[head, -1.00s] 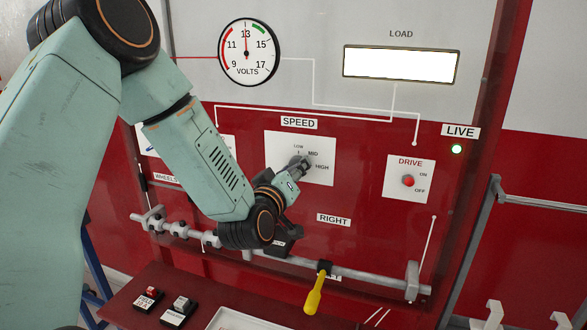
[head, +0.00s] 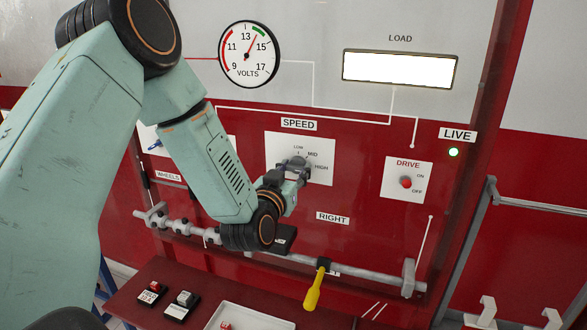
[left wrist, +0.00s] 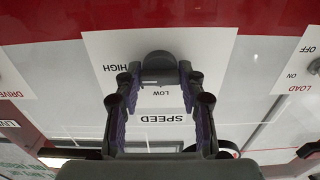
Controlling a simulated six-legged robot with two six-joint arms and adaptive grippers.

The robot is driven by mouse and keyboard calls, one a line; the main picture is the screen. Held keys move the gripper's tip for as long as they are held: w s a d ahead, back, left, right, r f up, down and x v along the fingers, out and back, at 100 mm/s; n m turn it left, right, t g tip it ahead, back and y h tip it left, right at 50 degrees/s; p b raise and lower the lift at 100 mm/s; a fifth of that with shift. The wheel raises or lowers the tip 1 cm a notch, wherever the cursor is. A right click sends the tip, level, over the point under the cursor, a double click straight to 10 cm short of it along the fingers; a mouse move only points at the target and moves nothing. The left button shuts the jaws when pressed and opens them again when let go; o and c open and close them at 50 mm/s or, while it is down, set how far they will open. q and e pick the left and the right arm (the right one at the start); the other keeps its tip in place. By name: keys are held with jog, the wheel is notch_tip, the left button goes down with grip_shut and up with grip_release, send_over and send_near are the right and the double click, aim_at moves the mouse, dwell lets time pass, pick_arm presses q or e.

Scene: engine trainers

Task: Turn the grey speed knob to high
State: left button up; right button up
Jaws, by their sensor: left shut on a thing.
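The grey speed knob (head: 298,161) is on the white plate (head: 281,144) under the SPEED label, marked LOW, MID and HIGH. My left gripper (head: 301,170) is shut on the knob and covers part of it. In the left wrist view, where the lettering is upside down, the knob (left wrist: 160,68) sits between the fingertips of my left gripper (left wrist: 159,76). The knob's exact pointer direction is hard to tell. My right gripper is not in view.
The volts gauge (head: 250,54) has its needle between 13 and 15. The red drive switch (head: 405,182) is right of the speed plate. A grey rail (head: 380,278) with a yellow-handled tool (head: 313,290) runs below. A green LIVE lamp (head: 453,152) is lit.

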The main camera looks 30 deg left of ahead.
pick_arm(q)
jog(key=shift+s+f, duration=0.1)
jog(key=shift+f, duration=0.15)
jog(key=o, duration=1.2)
jog(key=shift+r, duration=0.2)
jog(key=v, duration=1.2)
jog(key=shift+f, duration=0.1)
